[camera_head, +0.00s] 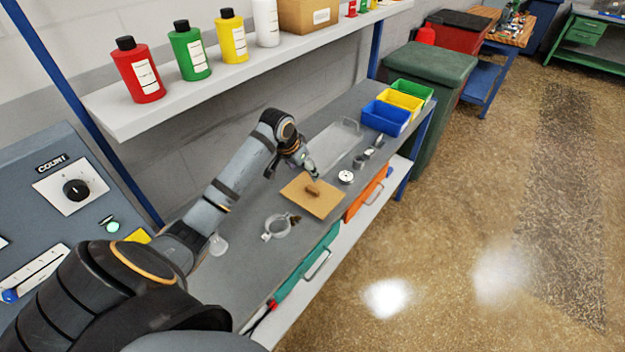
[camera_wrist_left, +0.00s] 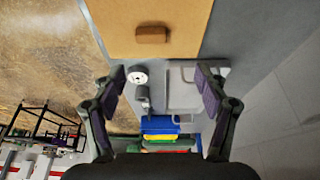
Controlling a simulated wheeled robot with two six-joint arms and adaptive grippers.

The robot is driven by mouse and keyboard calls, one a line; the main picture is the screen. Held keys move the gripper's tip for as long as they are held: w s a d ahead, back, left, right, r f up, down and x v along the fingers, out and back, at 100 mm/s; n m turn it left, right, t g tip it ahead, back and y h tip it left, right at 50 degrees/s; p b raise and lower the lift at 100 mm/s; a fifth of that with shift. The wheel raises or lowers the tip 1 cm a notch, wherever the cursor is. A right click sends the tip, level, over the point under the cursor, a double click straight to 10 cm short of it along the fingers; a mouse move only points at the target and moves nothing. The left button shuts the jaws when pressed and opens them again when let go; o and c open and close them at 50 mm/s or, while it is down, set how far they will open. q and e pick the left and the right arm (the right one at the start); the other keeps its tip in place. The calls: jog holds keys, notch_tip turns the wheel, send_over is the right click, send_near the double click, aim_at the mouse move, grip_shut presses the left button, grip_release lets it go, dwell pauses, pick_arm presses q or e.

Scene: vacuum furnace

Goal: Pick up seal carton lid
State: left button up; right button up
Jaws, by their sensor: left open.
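The seal carton lid (camera_head: 325,205) is a flat tan cardboard square with a small brown block handle (camera_head: 312,190) on top. It lies on the grey bench near the front edge. In the left wrist view the lid (camera_wrist_left: 190,18) fills the top middle, partly cut off, with its handle (camera_wrist_left: 152,34) in sight. My left gripper (camera_head: 311,172) is just beyond the handle in the head view. In the wrist view the left gripper's fingers (camera_wrist_left: 160,82) are spread wide with nothing between them, below the handle in the picture. My right gripper is not in view.
A white round part (camera_head: 346,177) and small metal parts (camera_head: 361,161) sit beyond the lid, near a clear tray (camera_head: 337,145). A ring clamp (camera_head: 279,226) lies nearer. Blue (camera_head: 386,117), yellow and green bins stand at the far end. A shelf with bottles (camera_head: 138,70) overhangs the bench.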

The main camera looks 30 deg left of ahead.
aim_at(313, 188)
pick_arm(q)
jog(key=shift+d+f+p, duration=0.2)
jog(key=shift+d+f, duration=0.15)
jog(key=shift+f, duration=0.25)
jog(key=shift+d+f+p, duration=0.2)
jog(key=shift+d+f, duration=0.15)
jog(key=shift+f, duration=0.25)
jog(key=shift+w+a+f, duration=0.35)
jog(key=shift+w+f, duration=0.3)
jog(key=shift+f, duration=0.15)
jog(key=shift+d+f+p, duration=0.3)
jog(key=shift+f+p, duration=0.3)
jog(key=shift+f, duration=0.15)
jog(key=x, duration=0.3)
jog(key=shift+s+d+f, duration=0.1)
jog(key=shift+s+d, duration=0.05)
jog(key=shift+d, duration=0.05)
jog(key=shift+a+f, duration=0.1)
jog(key=shift+f, duration=0.1)
jog(key=shift+r, duration=0.1)
jog(key=c, duration=1.2)
jog(key=shift+c, duration=0.2)
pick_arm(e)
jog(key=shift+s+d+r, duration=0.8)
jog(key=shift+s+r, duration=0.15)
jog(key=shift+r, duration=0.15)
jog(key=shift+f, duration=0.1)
